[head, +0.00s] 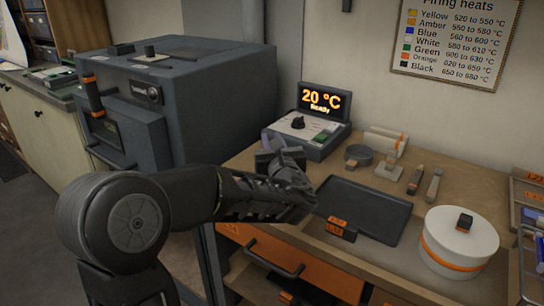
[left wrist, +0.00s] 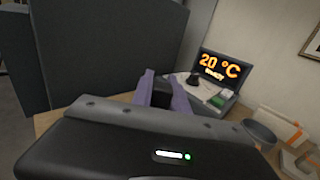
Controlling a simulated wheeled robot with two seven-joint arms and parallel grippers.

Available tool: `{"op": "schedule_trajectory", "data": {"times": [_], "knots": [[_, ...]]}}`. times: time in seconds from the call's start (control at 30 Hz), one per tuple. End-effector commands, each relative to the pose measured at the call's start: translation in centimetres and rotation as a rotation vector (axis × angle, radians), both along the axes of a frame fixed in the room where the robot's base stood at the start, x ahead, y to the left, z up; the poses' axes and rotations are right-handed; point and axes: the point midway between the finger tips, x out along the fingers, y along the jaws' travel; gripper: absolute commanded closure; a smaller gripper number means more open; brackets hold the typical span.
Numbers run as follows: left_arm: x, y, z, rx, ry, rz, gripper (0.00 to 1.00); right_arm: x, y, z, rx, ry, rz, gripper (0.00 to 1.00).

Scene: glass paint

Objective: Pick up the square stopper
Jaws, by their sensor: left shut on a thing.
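My left gripper (head: 268,150) is raised beside the kiln's right side, in front of the controller. In the left wrist view its two purple fingers (left wrist: 162,92) are shut on a dark square-faced block (left wrist: 161,97), which looks like the square stopper. The block also shows in the head view (head: 266,162), partly hidden by the gripper, so its full shape cannot be told. It appears held clear of the bench. My right gripper is not in view.
The grey kiln (head: 190,100) has a pale plate with a black knob (head: 150,52) on top. The controller (head: 315,120) reads 20 °C. On the bench are a dark tray (head: 365,205), a white lidded pot (head: 458,245), a dark round dish (head: 359,153) and a pale handled block (head: 388,171).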

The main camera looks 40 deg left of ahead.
Motion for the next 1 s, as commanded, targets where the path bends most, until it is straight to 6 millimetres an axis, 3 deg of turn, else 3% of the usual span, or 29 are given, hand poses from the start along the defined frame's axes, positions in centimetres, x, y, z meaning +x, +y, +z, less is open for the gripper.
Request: {"op": "schedule_trajectory", "data": {"times": [0.03, 0.2, 1.0], "knots": [[0.0, 0.0, 1.1, 0.001, -0.005, 0.000, 1.00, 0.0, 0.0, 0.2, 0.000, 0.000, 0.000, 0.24], [0.0, 0.0, 2.6, 0.001, -0.001, 0.000, 1.00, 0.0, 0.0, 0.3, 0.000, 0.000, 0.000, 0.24], [0.0, 0.0, 3.1, 0.001, -0.001, 0.000, 1.00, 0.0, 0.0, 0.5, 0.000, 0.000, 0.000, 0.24]]}}
